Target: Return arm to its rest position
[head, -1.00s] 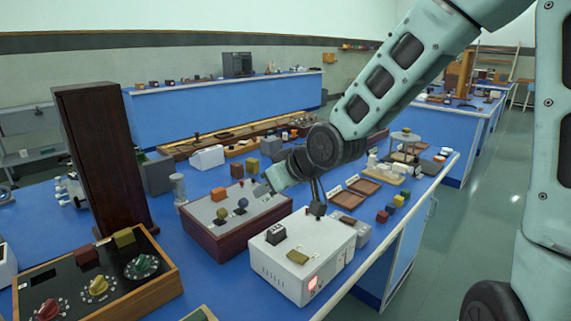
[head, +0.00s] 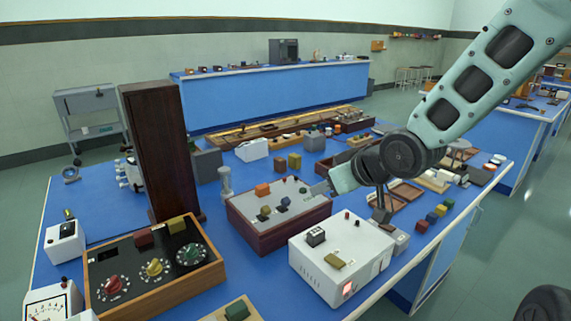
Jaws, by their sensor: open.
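My arm comes in from the upper right of the head view and bends at a dark round joint. I cannot tell how much height lies between the fingertips and the box.
The blue bench (head: 240,275) is crowded. A wooden-framed knob panel (head: 205,283), a tall dark wooden column (head: 155,150), a grey-topped box (head: 265,240) and small coloured blocks (head: 432,217) stand around. Open floor (head: 505,235) lies to the right.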

